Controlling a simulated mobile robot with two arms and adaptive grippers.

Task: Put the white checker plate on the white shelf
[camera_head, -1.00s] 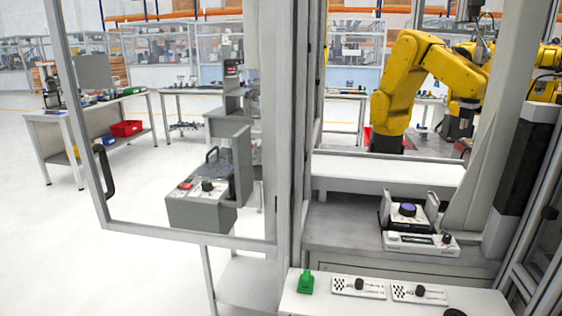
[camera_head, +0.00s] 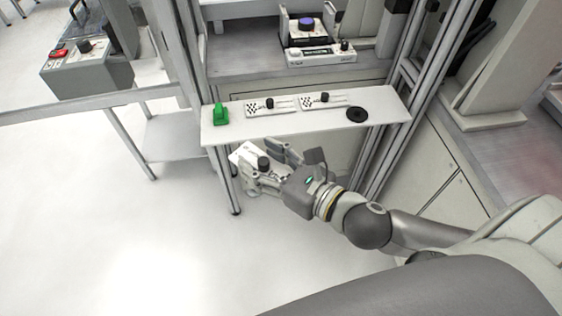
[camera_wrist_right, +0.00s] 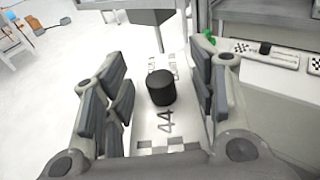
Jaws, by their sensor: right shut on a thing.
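My right gripper (camera_head: 268,160) is shut on a white checker plate (camera_head: 243,152) with a black knob. It holds the plate in the air in front of the white shelf (camera_head: 285,123), towards its left end. In the right wrist view the plate (camera_wrist_right: 150,133) lies between the finger pads, its knob upright and the number 44 and some dark squares showing. The fingers hide its long edges. The shelf (camera_wrist_right: 252,78) is right of the gripper there. My left gripper is not in view.
On the shelf are a green block (camera_head: 221,115), two similar checker plates (camera_head: 258,107) (camera_head: 312,101) and a black disc (camera_head: 357,114). Bare shelf shows along the front and at the right end. Metal frame posts (camera_head: 400,100) stand behind the right side. A grey control box (camera_head: 88,72) is at upper left.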

